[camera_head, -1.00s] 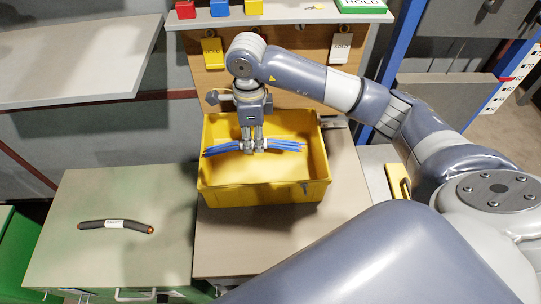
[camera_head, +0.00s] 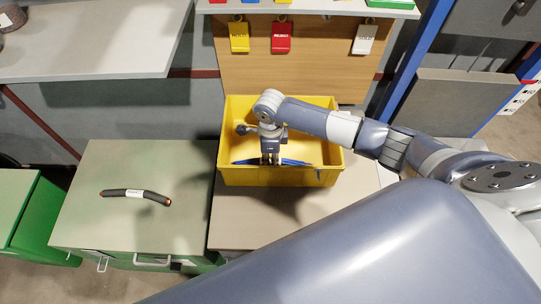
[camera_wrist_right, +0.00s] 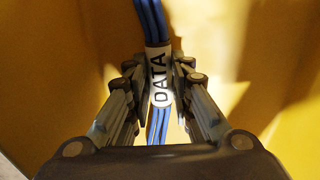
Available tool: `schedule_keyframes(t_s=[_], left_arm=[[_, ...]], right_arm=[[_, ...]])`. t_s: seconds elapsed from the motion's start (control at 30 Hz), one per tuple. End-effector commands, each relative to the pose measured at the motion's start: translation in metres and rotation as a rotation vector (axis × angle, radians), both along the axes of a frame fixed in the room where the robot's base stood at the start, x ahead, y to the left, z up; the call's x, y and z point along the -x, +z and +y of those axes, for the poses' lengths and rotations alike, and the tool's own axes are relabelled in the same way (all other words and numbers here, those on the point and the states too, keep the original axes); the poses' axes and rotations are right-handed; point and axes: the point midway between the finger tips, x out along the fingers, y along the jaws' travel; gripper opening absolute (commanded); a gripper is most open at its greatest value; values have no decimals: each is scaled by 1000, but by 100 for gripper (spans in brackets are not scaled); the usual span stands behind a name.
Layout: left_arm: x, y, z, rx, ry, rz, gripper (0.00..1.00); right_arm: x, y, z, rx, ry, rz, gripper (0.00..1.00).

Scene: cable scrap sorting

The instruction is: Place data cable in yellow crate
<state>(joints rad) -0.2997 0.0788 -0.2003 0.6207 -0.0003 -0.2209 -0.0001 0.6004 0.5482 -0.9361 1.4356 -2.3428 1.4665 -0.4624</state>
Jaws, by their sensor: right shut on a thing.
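The blue data cable (camera_head: 244,162) is a bundle with a white label reading DATA, which shows in the right wrist view (camera_wrist_right: 159,78). My right gripper (camera_head: 270,161) is shut on it around the label, pointing down inside the yellow crate (camera_head: 280,177). The cable lies across the crate, low between its walls. The near wall hides its lower side, so I cannot tell whether it touches the floor. In the right wrist view my right gripper's fingers (camera_wrist_right: 160,105) flank the label, with yellow crate surface behind. My left gripper is not in view.
A black cable piece with a white label (camera_head: 135,195) lies on the green cabinet top (camera_head: 85,225) at left. Yellow, red and white tags (camera_head: 281,37) hang on the wooden board behind the crate. A grey shelf (camera_head: 100,40) is at upper left.

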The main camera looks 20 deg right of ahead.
Motion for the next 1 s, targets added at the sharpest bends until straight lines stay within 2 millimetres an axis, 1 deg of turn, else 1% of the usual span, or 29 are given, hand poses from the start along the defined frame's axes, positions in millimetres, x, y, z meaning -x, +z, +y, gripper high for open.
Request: schedule_keyframes(t_s=[0.2, 0.3, 0.33, 0.37, 0.4, 0.43, 0.77, 0.83, 0.87, 0.97, 1.0], left_arm=[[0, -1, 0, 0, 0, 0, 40], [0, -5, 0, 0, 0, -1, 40], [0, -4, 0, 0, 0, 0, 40], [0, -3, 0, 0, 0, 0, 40], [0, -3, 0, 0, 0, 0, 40], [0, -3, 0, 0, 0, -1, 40], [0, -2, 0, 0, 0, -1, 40], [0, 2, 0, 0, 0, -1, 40], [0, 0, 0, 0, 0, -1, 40], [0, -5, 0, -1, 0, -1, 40], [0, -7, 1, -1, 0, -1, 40]], right_arm=[[0, 0, 0, 0, 0, -1, 0], [0, -4, 0, 0, 0, -1, 0], [0, -4, 0, 0, 0, -1, 23], [0, -3, 0, 0, 0, -1, 30], [0, -2, 0, 0, 0, 0, 39], [0, -3, 0, 0, 0, 0, 41], [0, -1, 0, 0, 0, 0, 41], [0, 2, 0, 0, 0, 0, 41], [-1, 3, 0, 0, 0, -2, 41], [-2, 16, -1, 1, 1, -5, 41], [-2, 23, -1, 1, 2, -5, 41]])
